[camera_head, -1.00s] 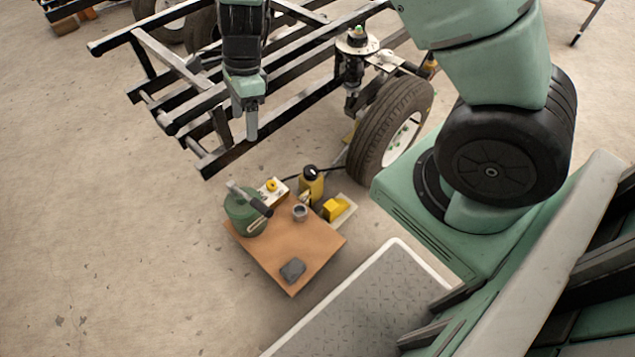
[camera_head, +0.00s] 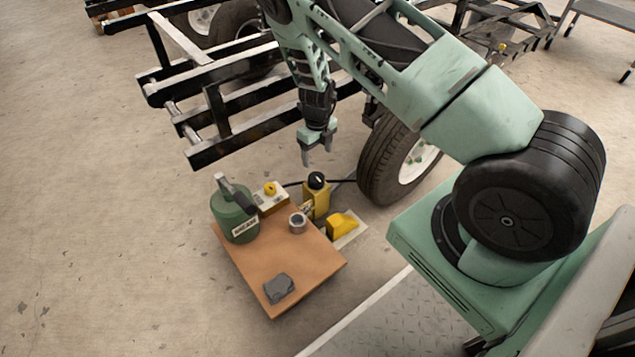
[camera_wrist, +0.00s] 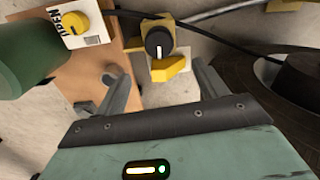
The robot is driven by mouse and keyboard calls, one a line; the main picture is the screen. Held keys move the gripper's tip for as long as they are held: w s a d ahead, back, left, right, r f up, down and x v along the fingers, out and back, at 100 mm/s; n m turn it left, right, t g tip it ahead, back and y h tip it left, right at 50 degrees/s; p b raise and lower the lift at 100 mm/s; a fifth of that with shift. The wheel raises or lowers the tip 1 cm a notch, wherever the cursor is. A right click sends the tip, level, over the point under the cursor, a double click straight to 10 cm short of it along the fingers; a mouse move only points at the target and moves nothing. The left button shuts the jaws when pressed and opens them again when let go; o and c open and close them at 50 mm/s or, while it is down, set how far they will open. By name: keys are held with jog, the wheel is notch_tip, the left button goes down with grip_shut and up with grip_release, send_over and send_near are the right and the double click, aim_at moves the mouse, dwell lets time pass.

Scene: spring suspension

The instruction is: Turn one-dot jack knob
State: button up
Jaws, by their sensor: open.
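A yellow jack (camera_head: 316,203) with a round black knob (camera_head: 317,180) on top stands just beyond the brown board's far right corner. The knob also shows in the wrist view (camera_wrist: 158,42), with a pale mark on its face; I cannot count dots. My gripper (camera_head: 319,160) is open and empty, pointing down above and slightly beyond the knob in the head view. In the wrist view the open fingers (camera_wrist: 162,85) stand either side of the knob's line, with the knob ahead of them and apart from both.
A brown board (camera_head: 300,262) holds a green canister (camera_head: 233,217), a grey cup (camera_head: 298,222) and a dark grey block (camera_head: 279,289). A white box with a yellow knob (camera_head: 270,188) and a yellow wedge (camera_head: 340,224) are close by. A tire (camera_head: 385,165) and black frame stand behind.

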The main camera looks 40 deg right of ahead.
aim_at(317, 177)
notch_tip(317, 177, down, 12)
jog(key=b, duration=0.5)
jog(key=shift+r, duration=0.1)
jog(key=c, duration=1)
jog(key=shift+r+n+p, duration=0.15)
jog(key=shift+n+p, duration=0.15)
jog(key=shift+p, duration=0.05)
